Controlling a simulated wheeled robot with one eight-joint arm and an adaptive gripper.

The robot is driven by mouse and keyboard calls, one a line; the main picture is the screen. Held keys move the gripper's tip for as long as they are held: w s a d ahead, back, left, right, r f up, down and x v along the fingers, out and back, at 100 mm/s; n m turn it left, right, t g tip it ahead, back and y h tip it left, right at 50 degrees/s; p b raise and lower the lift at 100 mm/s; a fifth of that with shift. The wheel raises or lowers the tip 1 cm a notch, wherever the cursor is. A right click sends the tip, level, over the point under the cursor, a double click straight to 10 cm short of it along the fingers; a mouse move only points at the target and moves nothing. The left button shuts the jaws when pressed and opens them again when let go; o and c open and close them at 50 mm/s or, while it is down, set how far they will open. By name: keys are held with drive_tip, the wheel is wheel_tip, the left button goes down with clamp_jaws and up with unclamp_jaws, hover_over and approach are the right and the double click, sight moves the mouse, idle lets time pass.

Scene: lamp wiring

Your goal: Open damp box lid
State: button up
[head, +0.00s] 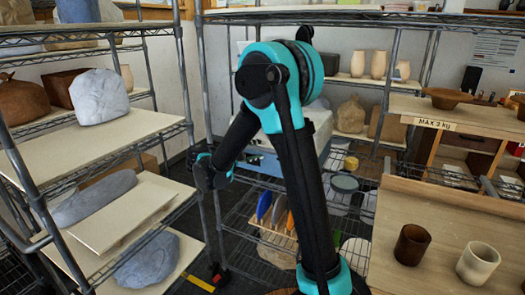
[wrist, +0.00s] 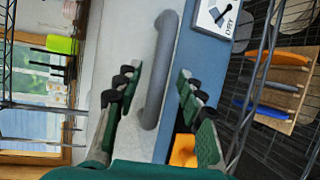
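The damp box has a pale lid (wrist: 130,45) and a blue side (wrist: 190,65) in the wrist view. A grey bar handle (wrist: 160,70) runs along the lid near the blue side. My gripper (wrist: 157,85) is open, with one finger on each side of the handle in this view. I cannot tell whether either finger touches it. In the head view the box (head: 318,125) stands on the wire rack behind my arm, which hides part of it. The lid looks closed. My fingertips are not clear in the head view.
A white label reading DRY (wrist: 220,14) is by the blue side. An orange thing (wrist: 184,150) shows below it. Wire shelves with wrapped clay (head: 100,97) stand at left. A wooden bench with two cups (head: 412,245) is at right. Coloured pieces stand in a rack (head: 272,228) below the box.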

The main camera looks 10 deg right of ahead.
drive_tip(key=shift+x, duration=1.45)
clamp_jaws()
